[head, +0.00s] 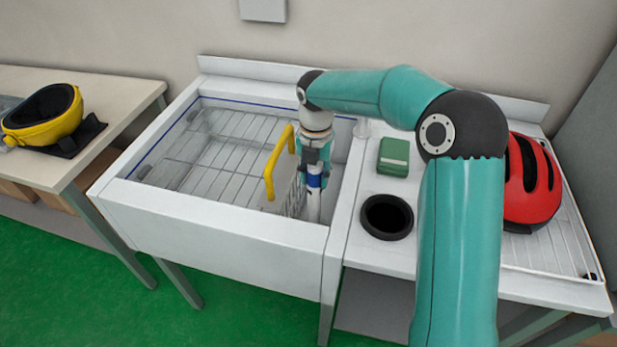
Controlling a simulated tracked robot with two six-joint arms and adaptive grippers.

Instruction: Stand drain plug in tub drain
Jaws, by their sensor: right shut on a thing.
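My right gripper (314,160) reaches down into the right part of the white tub (215,228). It is shut on an upright white tube with a blue band, which looks like the drain plug (314,203). The plug's lower end is hidden behind the tub's front wall, so I cannot tell whether it touches the bottom. The tub drain cannot be seen. My left gripper is not in view.
A basket with a yellow handle (270,180) stands in the tub close left of my gripper. A wire rack (215,150) lies in the tub. Right of it are a black cup (387,217), a green box (393,156) and a red helmet (530,180).

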